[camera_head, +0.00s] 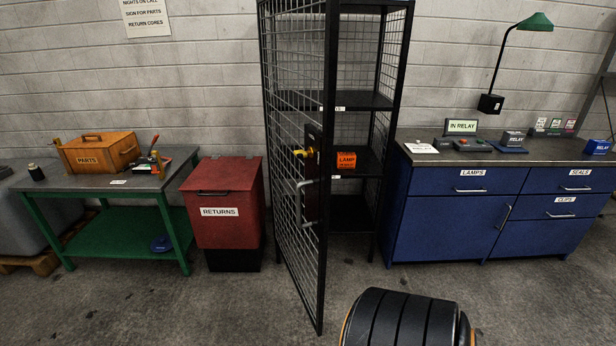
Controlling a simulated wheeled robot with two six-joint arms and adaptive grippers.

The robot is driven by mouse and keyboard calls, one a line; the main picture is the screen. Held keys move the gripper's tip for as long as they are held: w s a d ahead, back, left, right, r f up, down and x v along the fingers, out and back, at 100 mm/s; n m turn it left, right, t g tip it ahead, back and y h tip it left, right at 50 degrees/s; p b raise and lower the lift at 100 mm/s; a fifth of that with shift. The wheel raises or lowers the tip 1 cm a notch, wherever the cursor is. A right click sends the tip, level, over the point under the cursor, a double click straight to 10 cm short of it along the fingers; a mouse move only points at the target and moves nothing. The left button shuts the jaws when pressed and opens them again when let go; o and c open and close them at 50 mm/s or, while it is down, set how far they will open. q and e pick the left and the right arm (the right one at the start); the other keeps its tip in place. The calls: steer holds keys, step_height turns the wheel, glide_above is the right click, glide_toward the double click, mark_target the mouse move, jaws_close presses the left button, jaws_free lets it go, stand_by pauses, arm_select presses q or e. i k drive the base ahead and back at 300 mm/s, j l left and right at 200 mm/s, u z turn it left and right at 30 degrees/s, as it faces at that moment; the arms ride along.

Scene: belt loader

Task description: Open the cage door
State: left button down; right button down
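The cage (391,60) is a tall black frame with mesh sides and shelves, standing against the wall. Its mesh door (295,230) stands swung out toward me, its free edge nearest to me, and the shelves show past it on the right. The door carries a silver handle (301,190) and a yellow fitting (303,152) on a dark lock plate. An orange box marked LAMP (346,160) sits on a shelf inside. Neither of my grippers shows; a black rounded part, probably of my own arm, shows at the bottom edge.
A red RETURNS bin (227,230) stands left of the door, beside a green table (122,232) holding a wooden PARTS box (99,152). A blue cabinet (440,225) stands to the right. The concrete floor in front is clear.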

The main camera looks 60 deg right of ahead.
mark_target(317, 183)
steer(key=k+l+u, duration=0.2)
steer(key=l, duration=0.4)
steer(key=k+l+u, duration=0.2)
steer(key=l, duration=0.35)
steer(key=k+l+u, duration=0.25)
steer(key=k+l, duration=0.2)
steer(key=k+l+u, duration=0.2)
steer(key=k+l, duration=0.15)
steer(key=l, duration=0.2)
steer(key=k+l, duration=0.25)
steer(key=l, duration=0.1)
